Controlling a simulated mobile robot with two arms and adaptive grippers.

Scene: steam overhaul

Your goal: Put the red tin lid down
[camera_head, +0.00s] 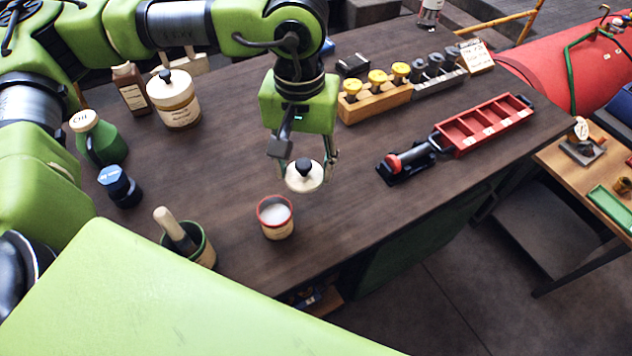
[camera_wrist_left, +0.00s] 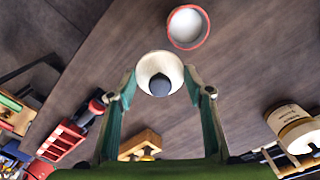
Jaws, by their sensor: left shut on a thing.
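The red tin lid (camera_head: 304,181) is a cream disc with a black knob. My left gripper (camera_head: 304,160) is shut on it and holds it above the dark table. In the left wrist view the lid (camera_wrist_left: 160,62) sits between the two fingertips, with its knob towards the camera. The red-rimmed tin (camera_head: 275,222) stands open with white contents, a little nearer and to the left of the lid. It also shows in the left wrist view (camera_wrist_left: 188,27), beyond the lid and apart from it. My right gripper is not in view.
A green pot with a pestle (camera_head: 187,236) stands left of the tin. A lidded cream jar (camera_head: 174,99), bottles and a dark blue-topped jar (camera_head: 120,186) stand further left. A wooden block with yellow knobs (camera_head: 375,97) and a red tray (camera_head: 486,126) are right. Table right of the tin is clear.

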